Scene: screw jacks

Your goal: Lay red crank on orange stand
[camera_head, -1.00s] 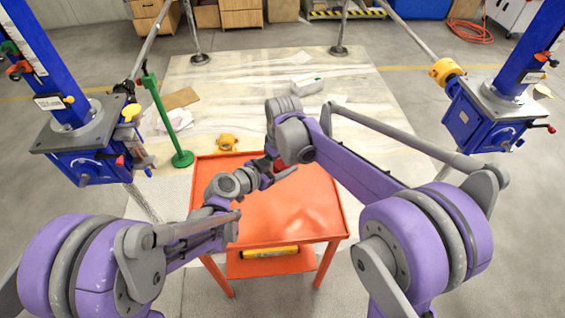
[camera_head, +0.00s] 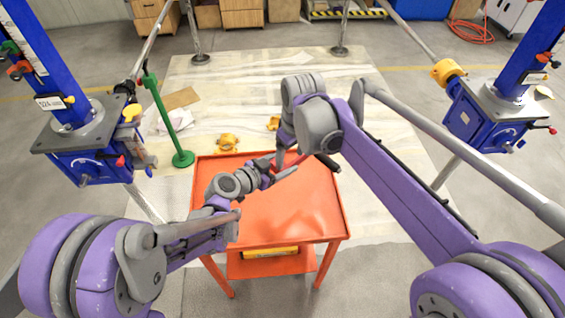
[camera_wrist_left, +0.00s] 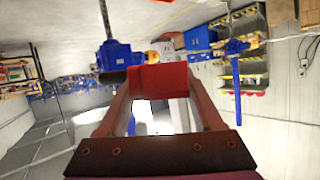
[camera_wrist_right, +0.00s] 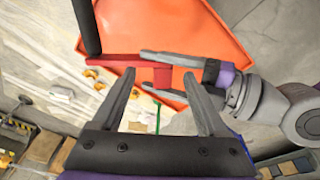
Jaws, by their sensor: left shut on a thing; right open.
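The red crank (camera_head: 291,163) with its black handle (camera_head: 326,161) is held above the orange stand (camera_head: 295,210), near the stand's far side. My left gripper (camera_head: 287,174) is shut on the crank. In the left wrist view the crank's red block (camera_wrist_left: 160,80) sits between the fingertips. In the right wrist view the crank's red arm (camera_wrist_right: 120,61) runs left from the left gripper's fingers (camera_wrist_right: 158,72) to the black handle. My right gripper (camera_wrist_right: 157,80) is open, with the crank beyond its fingertips. In the head view my right wrist hides its fingers.
Blue screw jacks stand left (camera_head: 85,155) and right (camera_head: 485,115). A green post (camera_head: 165,120) stands behind the orange stand's left corner. Small yellow parts (camera_head: 228,142) lie on the floor mat behind. A yellow object (camera_head: 270,252) is on the lower shelf. The orange top is clear.

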